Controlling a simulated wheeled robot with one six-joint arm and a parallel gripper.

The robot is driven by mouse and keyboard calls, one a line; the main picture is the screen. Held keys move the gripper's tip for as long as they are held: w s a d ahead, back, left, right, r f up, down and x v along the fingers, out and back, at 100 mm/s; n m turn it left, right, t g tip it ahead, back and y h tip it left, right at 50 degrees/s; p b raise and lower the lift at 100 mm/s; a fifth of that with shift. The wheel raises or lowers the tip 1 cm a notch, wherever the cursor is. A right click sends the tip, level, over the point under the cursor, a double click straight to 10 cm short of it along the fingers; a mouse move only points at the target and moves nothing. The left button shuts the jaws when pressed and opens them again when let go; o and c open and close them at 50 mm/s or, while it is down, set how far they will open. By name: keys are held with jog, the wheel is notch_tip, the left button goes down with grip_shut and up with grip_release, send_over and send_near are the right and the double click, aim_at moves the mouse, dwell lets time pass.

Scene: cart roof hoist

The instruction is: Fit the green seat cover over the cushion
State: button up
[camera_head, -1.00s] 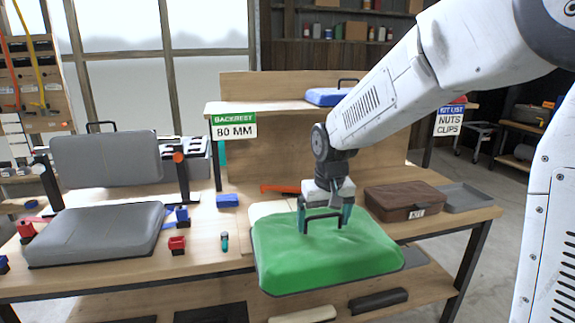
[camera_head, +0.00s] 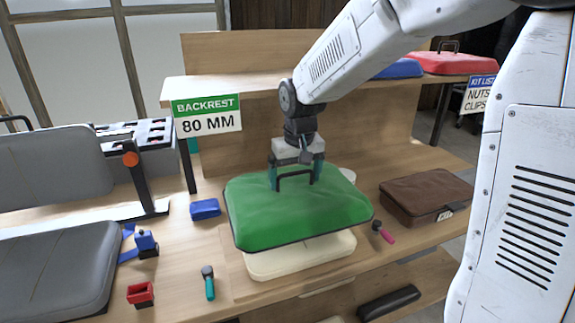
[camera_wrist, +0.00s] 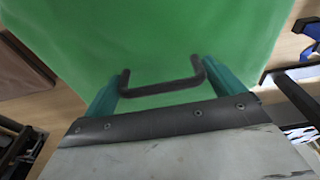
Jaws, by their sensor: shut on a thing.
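The green seat cover (camera_head: 295,208) hangs from my gripper (camera_head: 296,176), which is shut on the black handle on the cover's top. The wrist view also shows the green cover (camera_wrist: 180,40) and the handle (camera_wrist: 160,87) between my teal fingers. The cream cushion (camera_head: 300,257) lies on the bench under the cover. Its front edge and a small part at the back right show; the rest is hidden. The cover is above the cushion and shifted a little toward the back left. I cannot tell whether they touch.
A brown case (camera_head: 425,197) stands to the right, with a pink-handled tool (camera_head: 384,233) beside the cushion. To the left are a blue block (camera_head: 205,209), a teal-handled tool (camera_head: 209,284), a red clamp piece (camera_head: 140,294) and a grey seat (camera_head: 60,268). A shelf (camera_head: 270,85) stands behind.

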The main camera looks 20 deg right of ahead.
aim_at(297, 191)
jog(key=shift+w+f, duration=0.1)
jog(key=shift+f, duration=5.55)
jog(key=shift+f, duration=0.4)
jog(key=o, duration=0.7)
jog(key=shift+f, duration=0.1)
jog(key=shift+o, duration=0.2)
jog(key=r, duration=0.2)
jog(key=s+r, duration=0.1)
jog(key=r, duration=0.4)
jog(key=shift+s+r, duration=0.15)
jog(key=shift+r, duration=0.25)
